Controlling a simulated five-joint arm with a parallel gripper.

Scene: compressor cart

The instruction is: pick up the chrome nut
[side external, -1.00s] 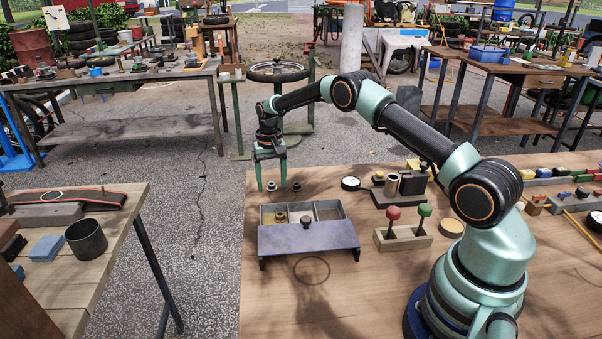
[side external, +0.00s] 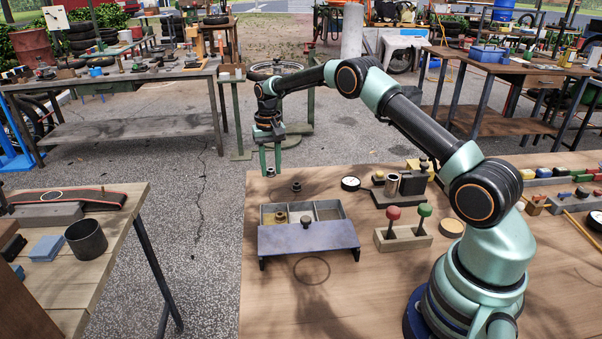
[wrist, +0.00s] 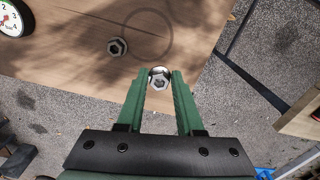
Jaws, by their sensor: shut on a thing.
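The chrome nut (wrist: 159,80) is pinched between the fingertips of my gripper (wrist: 160,74) in the wrist view, with its bright hole facing the camera. In the side view my gripper (side external: 270,164) is shut on the nut (side external: 270,172) and holds it above the far left part of the wooden table. A second, darker nut (side external: 296,187) lies on the table to the right of the held one. It also shows in the wrist view (wrist: 117,47), apart from the fingers.
A grey compartment tray (side external: 345,212) with brass-coloured pieces in its left part stands nearer the camera, behind a blue-grey plate (side external: 308,239). A dial gauge (side external: 350,184), a block with red and green knobs (side external: 405,239) and a dark fixture (side external: 399,196) stand to the right.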

